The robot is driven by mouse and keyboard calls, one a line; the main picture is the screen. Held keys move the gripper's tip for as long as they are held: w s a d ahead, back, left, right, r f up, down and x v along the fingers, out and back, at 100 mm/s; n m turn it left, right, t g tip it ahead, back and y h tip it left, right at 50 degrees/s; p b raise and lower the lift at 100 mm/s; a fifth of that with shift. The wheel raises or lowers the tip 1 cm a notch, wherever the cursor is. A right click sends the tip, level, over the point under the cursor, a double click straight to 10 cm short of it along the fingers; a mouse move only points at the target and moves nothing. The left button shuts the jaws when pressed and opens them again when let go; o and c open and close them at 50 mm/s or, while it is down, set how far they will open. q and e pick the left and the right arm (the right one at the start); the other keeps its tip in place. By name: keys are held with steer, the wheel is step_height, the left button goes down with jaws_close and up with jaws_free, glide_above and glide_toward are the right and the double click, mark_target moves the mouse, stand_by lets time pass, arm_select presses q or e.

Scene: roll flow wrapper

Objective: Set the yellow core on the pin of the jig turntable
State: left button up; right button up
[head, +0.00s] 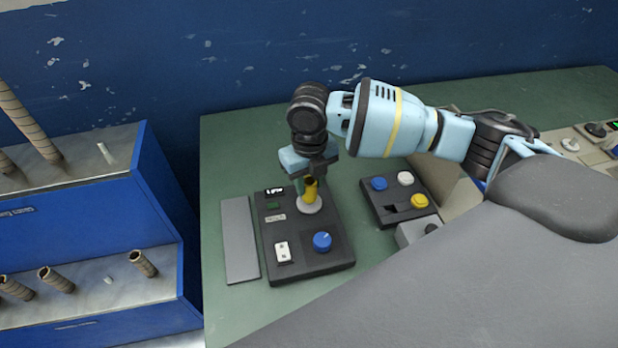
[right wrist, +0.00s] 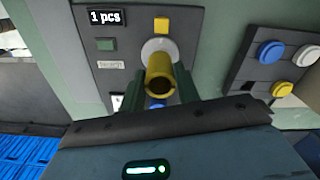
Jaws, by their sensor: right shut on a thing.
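The yellow core (head: 311,191) is a short hollow tube standing roughly upright in my right gripper (head: 313,177). The gripper is shut on its upper part. The core's lower end is over the pale round turntable (head: 311,207) of the dark jig (head: 285,237); I cannot tell whether it touches. In the right wrist view the core's open top (right wrist: 160,87) faces the camera, and the turntable's pale disc (right wrist: 152,47) shows behind it. The pin is hidden. My left gripper is not in view.
The jig also bears a blue knob (head: 322,242), a white switch (head: 283,252) and a small display. A dark button box (head: 384,214) stands to its right. A grey plate (head: 239,240) lies to its left. A blue rack (head: 90,220) with brown tubes is further left.

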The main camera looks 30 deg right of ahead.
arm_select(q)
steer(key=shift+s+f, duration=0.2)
arm_select(e)
steer(key=shift+f, duration=0.65)
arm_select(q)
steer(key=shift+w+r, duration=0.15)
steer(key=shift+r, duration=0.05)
arm_select(e)
steer(key=shift+f, duration=0.15)
steer(key=o, duration=1)
steer(key=shift+o, duration=0.5)
steer(key=o, duration=0.4)
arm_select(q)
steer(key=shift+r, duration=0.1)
arm_select(e)
steer(key=shift+r+p, duration=1.65)
steer(key=shift+r, duration=2.45)
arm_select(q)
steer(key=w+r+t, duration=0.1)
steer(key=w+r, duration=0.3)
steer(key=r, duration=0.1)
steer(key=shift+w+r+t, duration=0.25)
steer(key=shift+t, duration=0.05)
